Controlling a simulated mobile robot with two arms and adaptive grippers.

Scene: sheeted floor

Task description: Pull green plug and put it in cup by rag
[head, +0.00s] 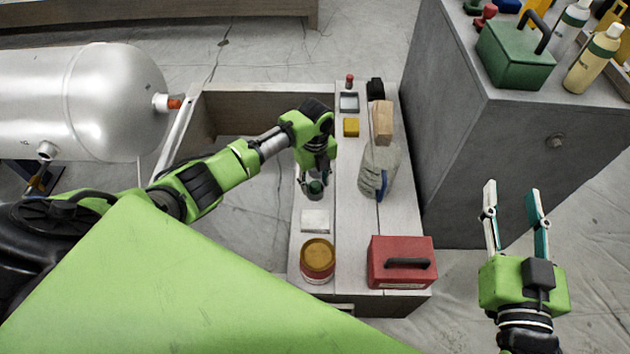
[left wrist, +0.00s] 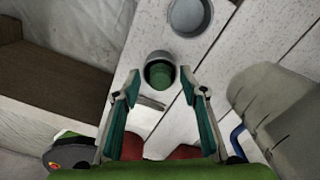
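The green plug (left wrist: 161,75) shows as a rounded green top inside the dark rim of a small grey cup. In the head view the plug (head: 315,187) is at the tip of my left gripper (head: 314,178), on the white bench left of the grey rag (head: 379,172). My left fingers (left wrist: 160,78) stand apart on either side in the left wrist view, with gaps to the plug. A second round grey cup (left wrist: 188,16) lies beyond, apparently empty. How deep the plug sits cannot be told. My right gripper (head: 514,190) is open and empty, off the bench at the right.
A red toolbox (head: 400,264) and a red-and-yellow can (head: 318,260) stand at the bench's near end. A white block (head: 315,220) lies near the gripper. A wooden block (head: 382,122) and a yellow piece (head: 351,127) are farther back. A grey cabinet (head: 470,150) stands right.

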